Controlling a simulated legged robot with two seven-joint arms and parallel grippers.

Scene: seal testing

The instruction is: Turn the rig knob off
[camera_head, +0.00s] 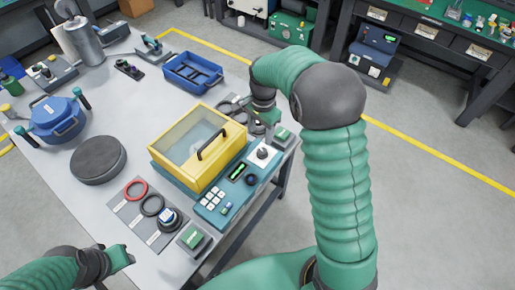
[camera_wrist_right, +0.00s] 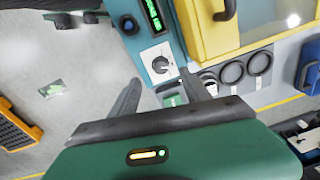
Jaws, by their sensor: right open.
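The rig has a yellow box with a clear lid (camera_head: 178,146) on a teal base. My right gripper (camera_head: 269,132) is open and empty, just behind the knob in the head view. In the wrist view its fingers (camera_wrist_right: 162,88) are spread, with the knob beyond them, apparently untouched. My left gripper (camera_head: 122,257) is at the table's front edge.
Red and black rings (camera_head: 136,189) lie on a grey mat left of the panel. The floor at right is clear.

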